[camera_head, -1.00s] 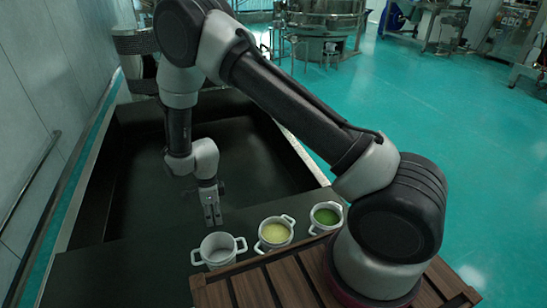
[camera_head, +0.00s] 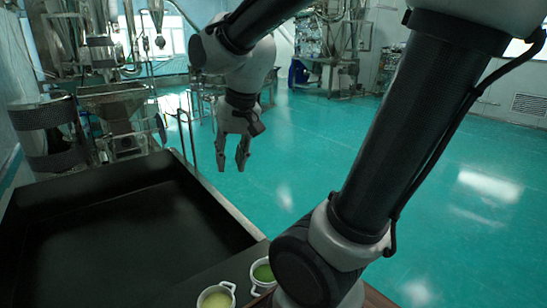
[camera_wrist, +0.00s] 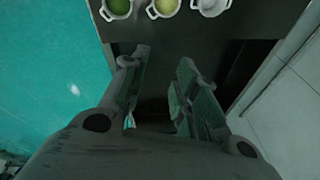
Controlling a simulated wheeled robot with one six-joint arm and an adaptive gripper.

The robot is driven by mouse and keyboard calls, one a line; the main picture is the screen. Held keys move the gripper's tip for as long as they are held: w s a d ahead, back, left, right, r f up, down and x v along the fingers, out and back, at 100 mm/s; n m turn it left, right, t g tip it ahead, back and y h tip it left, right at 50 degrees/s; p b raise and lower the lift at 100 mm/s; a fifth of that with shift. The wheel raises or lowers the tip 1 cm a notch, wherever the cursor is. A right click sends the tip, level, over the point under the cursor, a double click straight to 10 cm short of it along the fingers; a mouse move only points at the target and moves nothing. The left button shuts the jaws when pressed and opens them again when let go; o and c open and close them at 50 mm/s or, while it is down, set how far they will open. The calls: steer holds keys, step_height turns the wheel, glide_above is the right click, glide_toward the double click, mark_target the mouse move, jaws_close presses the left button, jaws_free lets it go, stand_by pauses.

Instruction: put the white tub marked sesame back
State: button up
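My gripper (camera_head: 231,167) hangs in the upper middle of the head view with its fingers apart and nothing between them. The wrist view also shows its fingers (camera_wrist: 164,56) spread and empty. Beyond the fingertips, along the top edge of the wrist view, stand a tub with green contents (camera_wrist: 118,8), a tub with yellow contents (camera_wrist: 163,7) and a tub with whitish contents (camera_wrist: 211,5). All are white and two-handled. No marking is readable, so I cannot tell which is sesame. In the head view, only the yellow tub (camera_head: 217,298) and green tub (camera_head: 262,273) show.
A large dark, walled bin (camera_head: 120,235) lies left of the tubs. Sieve machinery (camera_head: 122,120) stands behind it at the left. Green floor (camera_head: 370,140) lies open to the right and behind. A pale wall or panel (camera_wrist: 285,105) borders the right of the wrist view.

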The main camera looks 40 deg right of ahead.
steer(key=s+d+r+n+t, duration=0.1)
steer(key=s+d+r+n, duration=0.1)
steer(key=s, duration=0.8)
steer(key=d+n, duration=0.1)
steer(key=d, duration=0.1)
steer(key=shift+d+n+h, duration=0.3)
steer(key=shift+n+h, duration=0.1)
steer(key=shift+d, duration=0.15)
